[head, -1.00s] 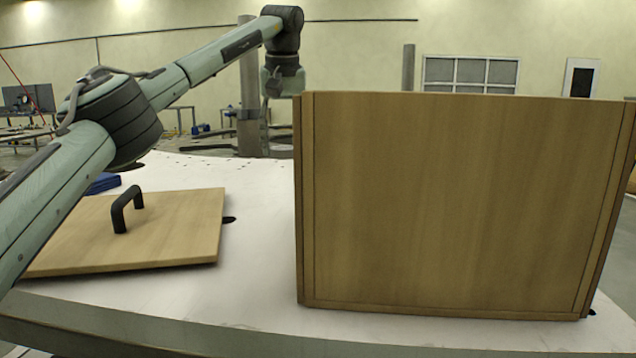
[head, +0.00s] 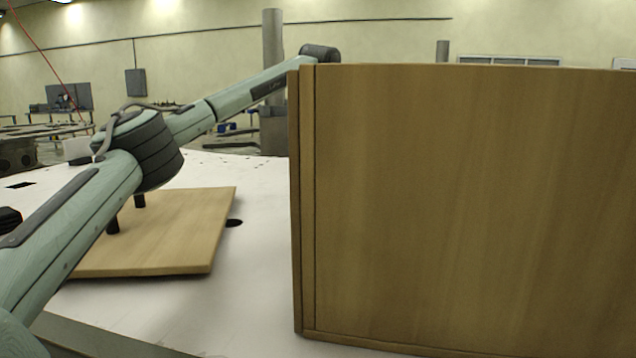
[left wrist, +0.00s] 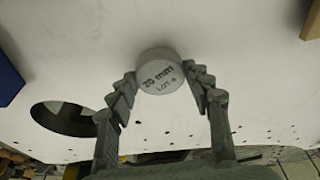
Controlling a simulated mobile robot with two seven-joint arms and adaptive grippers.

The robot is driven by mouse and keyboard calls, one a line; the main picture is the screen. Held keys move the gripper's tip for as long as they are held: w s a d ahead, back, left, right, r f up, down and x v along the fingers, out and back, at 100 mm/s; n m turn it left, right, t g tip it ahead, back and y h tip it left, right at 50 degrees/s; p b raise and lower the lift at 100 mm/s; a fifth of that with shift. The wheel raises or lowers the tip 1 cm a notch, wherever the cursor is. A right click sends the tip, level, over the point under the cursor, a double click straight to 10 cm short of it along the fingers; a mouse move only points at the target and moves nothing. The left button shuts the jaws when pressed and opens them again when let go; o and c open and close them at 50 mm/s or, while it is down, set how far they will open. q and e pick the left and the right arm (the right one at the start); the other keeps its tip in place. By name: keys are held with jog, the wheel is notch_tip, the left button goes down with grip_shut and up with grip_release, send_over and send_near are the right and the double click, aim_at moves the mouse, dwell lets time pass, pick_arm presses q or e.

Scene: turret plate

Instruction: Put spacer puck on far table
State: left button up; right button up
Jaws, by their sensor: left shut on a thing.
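The spacer puck (left wrist: 160,73) is a small grey cylinder marked "20 mm LOT 4", seen in the left wrist view. My left gripper (left wrist: 162,88) is shut on it, one finger on each side. The puck is over or on the white table top (left wrist: 230,60); I cannot tell if it touches. In the head view my left arm reaches behind the tall wooden box, which hides the gripper and the puck. My right gripper is in neither view.
The tall wooden box (head: 470,210) fills the right side of the white table (head: 255,270). A wooden board (head: 185,235) with a black handle lies at left. A large round hole (left wrist: 65,118) opens in the table near the gripper.

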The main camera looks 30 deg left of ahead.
pick_arm(q)
jog(key=shift+f, duration=0.75)
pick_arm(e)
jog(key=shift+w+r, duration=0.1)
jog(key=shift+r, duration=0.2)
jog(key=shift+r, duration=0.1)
pick_arm(q)
jog(key=o, duration=0.9)
jog(key=shift+f, duration=0.2)
jog(key=shift+c, duration=0.2)
jog(key=o, duration=0.4)
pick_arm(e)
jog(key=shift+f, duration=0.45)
